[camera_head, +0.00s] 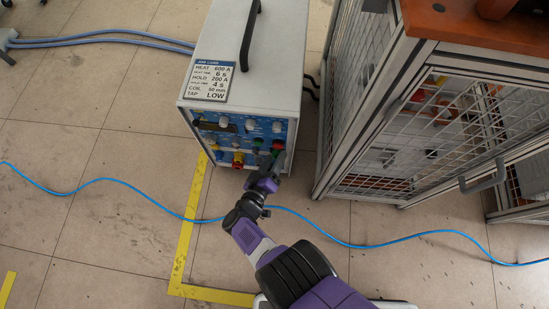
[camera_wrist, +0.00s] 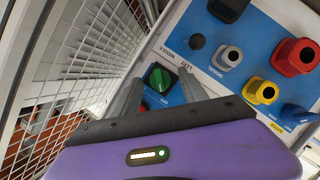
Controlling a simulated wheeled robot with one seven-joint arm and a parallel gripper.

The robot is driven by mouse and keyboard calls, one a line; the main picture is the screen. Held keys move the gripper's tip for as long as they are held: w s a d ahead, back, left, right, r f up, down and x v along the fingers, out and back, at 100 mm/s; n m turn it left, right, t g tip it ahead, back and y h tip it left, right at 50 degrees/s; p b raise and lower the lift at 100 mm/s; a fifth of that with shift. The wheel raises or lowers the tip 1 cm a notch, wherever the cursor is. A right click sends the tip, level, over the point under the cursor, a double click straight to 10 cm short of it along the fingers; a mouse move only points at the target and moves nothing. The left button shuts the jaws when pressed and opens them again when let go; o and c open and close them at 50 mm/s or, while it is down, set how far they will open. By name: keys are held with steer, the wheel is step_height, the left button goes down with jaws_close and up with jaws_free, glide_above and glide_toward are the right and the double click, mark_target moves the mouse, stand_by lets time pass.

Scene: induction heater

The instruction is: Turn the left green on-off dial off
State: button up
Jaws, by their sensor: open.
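In the wrist view, a round green dial (camera_wrist: 159,77) sits on the blue front panel, with a raised grip across its face. My gripper (camera_wrist: 161,76) is open, with one finger on each side of the dial. I cannot tell whether either finger touches it. A sliver of red shows beside the left finger, partly hidden. In the head view, my gripper (camera_head: 266,166) is at the right part of the front panel of the white heater box (camera_head: 268,55). Green and red spots show there, too small to tell which is this dial.
The wrist view shows red (camera_wrist: 296,56), yellow (camera_wrist: 262,92) and grey (camera_wrist: 229,57) parts on the panel, right of my fingers. A wire-mesh cage (camera_head: 420,125) stands close to the right of the box. A blue cable (camera_head: 400,242) crosses the floor.

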steer(key=p+v, duration=0.3)
steer(key=v, duration=0.4)
steer(key=shift+s, duration=0.25)
steer(key=shift+r, duration=0.1)
